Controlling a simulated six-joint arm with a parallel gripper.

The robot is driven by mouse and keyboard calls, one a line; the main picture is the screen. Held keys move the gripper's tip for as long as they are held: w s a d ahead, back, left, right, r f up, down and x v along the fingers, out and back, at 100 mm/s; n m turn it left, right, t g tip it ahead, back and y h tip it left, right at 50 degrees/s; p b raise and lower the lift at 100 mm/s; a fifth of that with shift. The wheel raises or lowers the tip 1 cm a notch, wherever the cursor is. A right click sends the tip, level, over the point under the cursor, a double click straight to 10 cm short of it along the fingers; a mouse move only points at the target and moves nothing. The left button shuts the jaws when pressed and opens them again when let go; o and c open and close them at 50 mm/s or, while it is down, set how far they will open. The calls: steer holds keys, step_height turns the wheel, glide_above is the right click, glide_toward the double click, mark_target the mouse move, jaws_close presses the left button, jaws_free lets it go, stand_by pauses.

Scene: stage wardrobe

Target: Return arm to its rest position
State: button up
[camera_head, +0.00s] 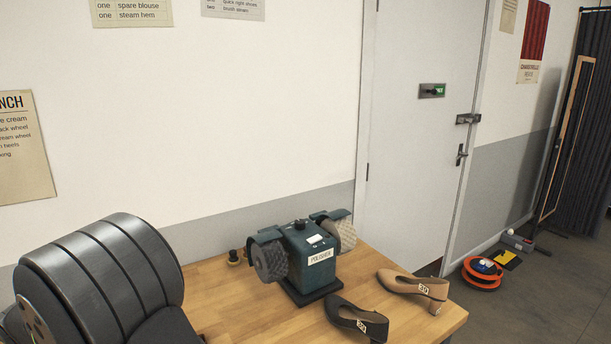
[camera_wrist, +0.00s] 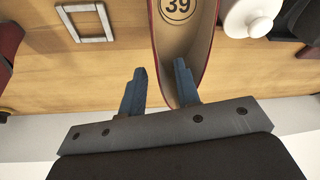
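In the wrist view my gripper (camera_wrist: 160,90) is open, its two blue fingers apart with nothing held between them. A shoe (camera_wrist: 185,45) with a dark red rim and a round 39 label lies on the wooden surface in front of the fingers, and the right finger overlaps its edge in the picture. I cannot tell whether they touch. In the head view large dark grey rounded segments of my arm (camera_head: 100,275) fill the lower left, and my gripper is not visible there.
The wooden bench (camera_head: 215,290) holds a teal polisher (camera_head: 305,258) with two wheels, a black shoe (camera_head: 355,320) and a tan shoe (camera_head: 412,287). A metal buckle frame (camera_wrist: 85,22) and a white lidded pot (camera_wrist: 250,17) show in the wrist view. An orange reel (camera_head: 482,273) is on the floor.

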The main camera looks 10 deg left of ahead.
steer(key=v, duration=1.7)
steer(key=x, duration=1.7)
steer(key=shift+f, duration=0.15)
step_height(320, 180, up, 3)
steer(key=shift+w+r, duration=0.1)
steer(key=shift+r, duration=0.15)
steer(key=shift+w+d+f, duration=0.1)
steer(key=shift+w+d, duration=0.2)
steer(key=shift+d, duration=0.1)
